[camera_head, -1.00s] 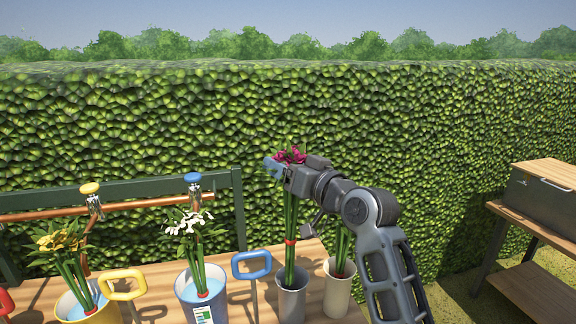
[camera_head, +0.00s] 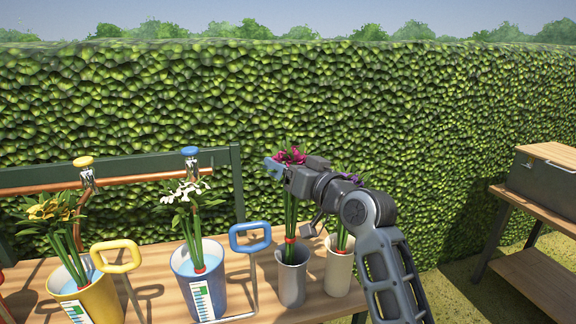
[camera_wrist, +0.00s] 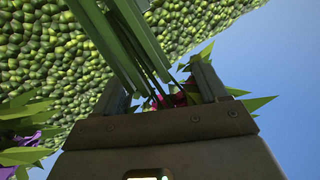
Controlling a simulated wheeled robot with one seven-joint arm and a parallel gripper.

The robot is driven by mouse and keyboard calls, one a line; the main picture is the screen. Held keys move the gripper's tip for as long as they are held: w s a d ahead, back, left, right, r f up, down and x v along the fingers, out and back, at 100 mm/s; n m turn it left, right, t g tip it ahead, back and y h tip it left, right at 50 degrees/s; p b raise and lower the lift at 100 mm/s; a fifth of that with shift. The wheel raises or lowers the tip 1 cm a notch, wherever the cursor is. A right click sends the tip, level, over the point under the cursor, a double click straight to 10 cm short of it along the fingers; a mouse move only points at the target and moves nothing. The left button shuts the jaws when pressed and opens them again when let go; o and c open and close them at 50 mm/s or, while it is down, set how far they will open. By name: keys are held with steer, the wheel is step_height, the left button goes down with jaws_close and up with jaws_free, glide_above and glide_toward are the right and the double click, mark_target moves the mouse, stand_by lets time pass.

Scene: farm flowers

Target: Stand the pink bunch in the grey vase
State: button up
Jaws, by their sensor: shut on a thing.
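The pink bunch (camera_head: 290,213) stands upright with its stem ends inside the grey vase (camera_head: 292,281). A red band ties its stems just above the rim. My gripper (camera_head: 277,168) is shut on the pink bunch high up, just under the blooms. In the wrist view the green stems (camera_wrist: 112,40) run between the fingers, and a little pink shows behind the gripper. The bottom of the stems inside the vase is hidden.
A cream vase (camera_head: 339,266) with another bunch stands close to the right, partly behind my arm. A blue bucket (camera_head: 183,292) with white flowers and a yellow bucket (camera_head: 66,303) with yellow flowers stand left. A blue handle (camera_head: 250,238) rises beside the grey vase.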

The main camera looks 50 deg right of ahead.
steer(key=shift+f+b, duration=1.5)
steer(key=shift+f, duration=0.75)
steer(key=o, duration=1.7)
steer(key=shift+s, duration=0.15)
steer(key=v, duration=0.7)
steer(key=shift+s, duration=0.3)
